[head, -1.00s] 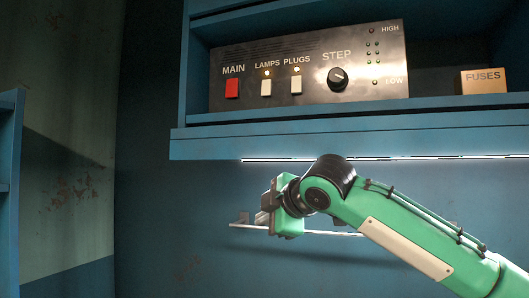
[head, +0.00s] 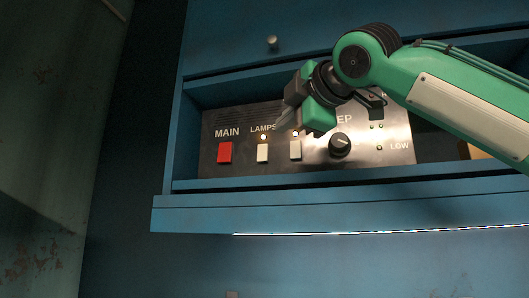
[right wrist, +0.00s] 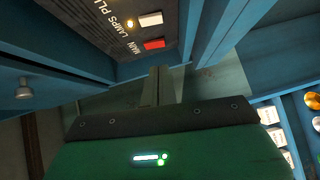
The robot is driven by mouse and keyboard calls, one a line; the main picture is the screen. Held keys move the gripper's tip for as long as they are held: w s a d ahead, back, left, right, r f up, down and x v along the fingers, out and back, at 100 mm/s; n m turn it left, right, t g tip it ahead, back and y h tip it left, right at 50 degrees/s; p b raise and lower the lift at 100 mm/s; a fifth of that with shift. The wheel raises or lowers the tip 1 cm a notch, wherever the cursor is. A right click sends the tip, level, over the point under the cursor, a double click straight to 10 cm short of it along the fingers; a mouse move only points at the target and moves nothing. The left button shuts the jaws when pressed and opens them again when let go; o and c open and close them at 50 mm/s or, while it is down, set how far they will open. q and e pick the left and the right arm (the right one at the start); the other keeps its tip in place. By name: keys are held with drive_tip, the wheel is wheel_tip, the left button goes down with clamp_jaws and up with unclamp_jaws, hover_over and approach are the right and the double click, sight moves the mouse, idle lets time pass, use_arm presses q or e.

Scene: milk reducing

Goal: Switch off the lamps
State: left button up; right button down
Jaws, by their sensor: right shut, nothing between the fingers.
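The control panel (head: 310,160) sits in a blue wall cabinet. Its white LAMPS switch (head: 262,153) is in the head view, with a lit indicator (head: 263,137) above it. In the right wrist view the white switch (right wrist: 150,20) shows at the top, beside its glowing light (right wrist: 130,22). My right gripper (head: 282,122) is shut and empty, in front of the panel, above and a little right of the LAMPS switch. It appears apart from the switch. Its closed fingers (right wrist: 158,85) also show in the right wrist view. My left gripper is out of view.
A red MAIN switch (head: 225,152) is left of LAMPS. Another white switch (head: 295,150) with a lit indicator is right of it, its label hidden by my gripper. A black STEP knob (head: 340,145) is farther right. The shelf edge (head: 340,215) juts out below.

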drive_tip(key=p, duration=0.4)
approach(257, 157)
drive_tip(key=w+a, duration=0.1)
drive_tip(key=a, duration=0.3)
drive_tip(key=w, duration=0.1)
drive_tip(key=w+d, duration=0.1)
drive_tip(key=w, duration=0.1)
drive_tip(key=shift+w+d+f+p, duration=0.1)
drive_tip(key=shift+w+f+p, duration=0.1)
drive_tip(key=shift+p, duration=0.2)
drive_tip(key=shift+w+d+f, duration=0.1)
drive_tip(key=shift+w+d, duration=0.15)
drive_tip(key=shift+w, duration=0.1)
drive_tip(key=shift+a, duration=0.1)
